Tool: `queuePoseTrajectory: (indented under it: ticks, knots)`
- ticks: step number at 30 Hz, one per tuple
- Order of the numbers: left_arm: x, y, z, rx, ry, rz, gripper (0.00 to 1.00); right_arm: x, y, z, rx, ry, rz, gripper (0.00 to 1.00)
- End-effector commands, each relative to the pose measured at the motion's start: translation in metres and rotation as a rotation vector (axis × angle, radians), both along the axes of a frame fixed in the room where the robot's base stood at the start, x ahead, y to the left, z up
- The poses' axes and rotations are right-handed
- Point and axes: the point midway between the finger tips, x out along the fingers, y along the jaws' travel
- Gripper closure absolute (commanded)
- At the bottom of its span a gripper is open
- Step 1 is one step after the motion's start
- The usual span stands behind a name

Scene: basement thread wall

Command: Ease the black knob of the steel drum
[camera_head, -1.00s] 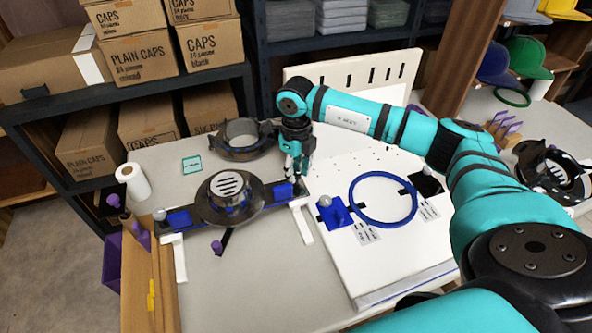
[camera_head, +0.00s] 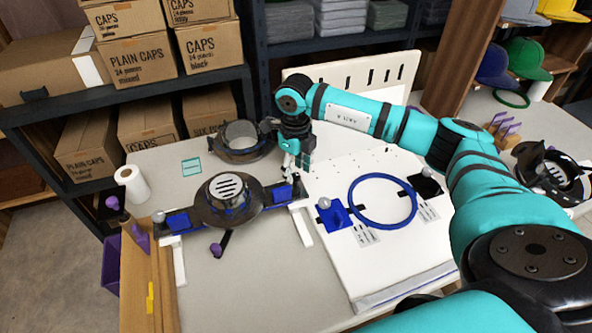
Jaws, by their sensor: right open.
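The steel drum (camera_head: 227,202) is a dark round body with a slotted pale top, held across a bar with a blue pad at each side. I cannot tell for sure that this is the black knob of the task. My right gripper (camera_head: 288,175) points down beside the right blue pad (camera_head: 282,192), right of the drum. It is open. The area right behind its fingers is hidden. My left gripper is not in view.
A white board with a blue hoop (camera_head: 383,200) lies to the right. A white roll (camera_head: 132,184) and a wooden rail with purple knobs (camera_head: 141,236) are at the left. The table in front is clear.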

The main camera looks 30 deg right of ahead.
Motion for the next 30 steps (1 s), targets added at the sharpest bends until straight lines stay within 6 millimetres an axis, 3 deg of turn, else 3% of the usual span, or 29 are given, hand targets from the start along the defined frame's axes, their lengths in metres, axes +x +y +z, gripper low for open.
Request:
queuePoseTrajectory:
  ticks: [12, 18, 30]
  knots:
    - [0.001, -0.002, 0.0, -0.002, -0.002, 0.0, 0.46, 0.001, -0.001, 0.061, -0.001, -0.004, -0.002, 0.52]
    - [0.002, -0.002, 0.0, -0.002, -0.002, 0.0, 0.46, 0.001, -0.002, 0.07, -0.001, -0.003, -0.002, 0.52]
    - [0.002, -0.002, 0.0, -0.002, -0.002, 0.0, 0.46, 0.001, -0.002, 0.07, -0.001, -0.003, -0.002, 0.52]
